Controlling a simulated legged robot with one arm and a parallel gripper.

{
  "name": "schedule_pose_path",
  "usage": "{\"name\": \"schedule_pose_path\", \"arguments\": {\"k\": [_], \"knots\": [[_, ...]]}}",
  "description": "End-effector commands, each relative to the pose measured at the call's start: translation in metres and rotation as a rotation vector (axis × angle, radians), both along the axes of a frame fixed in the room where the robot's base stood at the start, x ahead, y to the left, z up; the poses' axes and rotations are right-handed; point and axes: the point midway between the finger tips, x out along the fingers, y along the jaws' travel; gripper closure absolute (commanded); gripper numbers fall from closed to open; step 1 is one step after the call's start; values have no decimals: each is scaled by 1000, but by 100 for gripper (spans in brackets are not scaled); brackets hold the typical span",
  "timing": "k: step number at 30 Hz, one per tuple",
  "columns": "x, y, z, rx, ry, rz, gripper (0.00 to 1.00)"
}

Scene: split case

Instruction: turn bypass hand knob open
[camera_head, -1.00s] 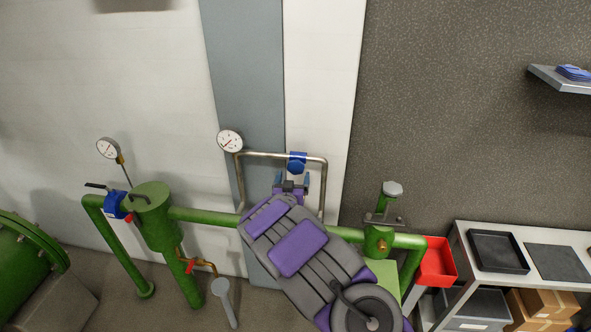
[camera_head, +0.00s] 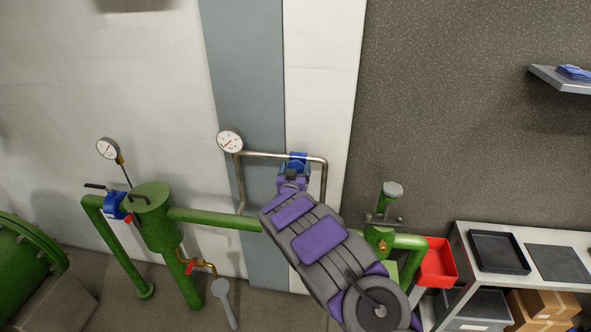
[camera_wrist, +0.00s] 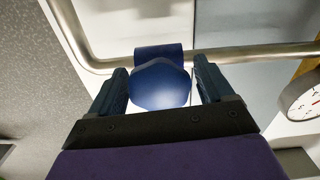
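The blue bypass hand knob (camera_head: 298,159) sits on the thin metal bypass pipe (camera_head: 262,154) above the green main line. In the wrist view the knob (camera_wrist: 160,85) lies between the two fingers of my gripper (camera_wrist: 161,88). The fingers stand apart on either side, with a narrow gap at the left and right of the knob. In the head view my gripper (camera_head: 295,168) is at the knob from below, and my arm hides part of the green pipe.
A pressure gauge (camera_head: 230,141) stands at the left end of the bypass pipe. A green valve with a grey top (camera_head: 393,189) is to the right of my arm. A red bin (camera_head: 437,262) and a white table (camera_head: 510,238) are further right. The wall above is clear.

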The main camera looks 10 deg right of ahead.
Motion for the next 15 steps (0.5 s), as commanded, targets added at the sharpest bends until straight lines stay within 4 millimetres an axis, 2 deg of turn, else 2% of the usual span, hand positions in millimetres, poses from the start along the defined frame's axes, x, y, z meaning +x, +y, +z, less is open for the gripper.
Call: {"name": "schedule_pose_path", "arguments": {"k": [2,12,15], "knots": [[0,0,0,0,0,0,27],[0,1,0,0,0,1,60],[0,1,0,4,-1,2,62]]}}
